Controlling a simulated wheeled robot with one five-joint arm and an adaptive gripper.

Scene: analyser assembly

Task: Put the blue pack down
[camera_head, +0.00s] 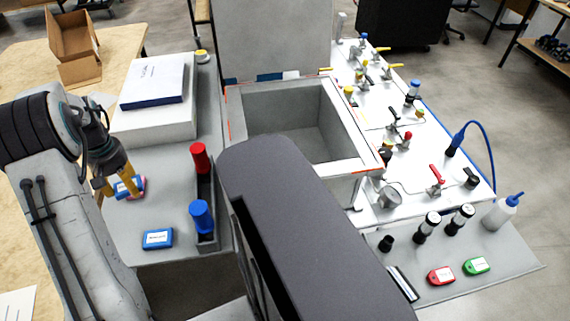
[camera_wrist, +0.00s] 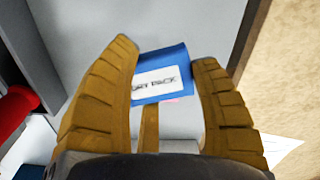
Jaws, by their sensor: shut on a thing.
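My gripper (camera_head: 128,188) is at the left over the grey worktop (camera_head: 185,225), its yellow-brown fingers pointing down. It is shut on a blue pack (camera_head: 120,193), mostly hidden by the fingers in the head view. In the wrist view the blue pack (camera_wrist: 160,72) sits between the fingertips, with a white label partly reading "PACK". A small pink patch shows at its lower edge; I cannot tell whether it belongs to the pack. I cannot tell whether the pack touches the worktop. A second blue pack (camera_head: 158,238) with a white label lies flat nearer the front edge.
A narrow grey rack (camera_head: 207,240) with a red-capped (camera_head: 199,157) and a blue-capped bottle (camera_head: 200,215) stands to the right. A white box (camera_head: 150,122) with a binder (camera_head: 153,80) stands behind. Bare worktop lies between the two packs and towards the rack.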

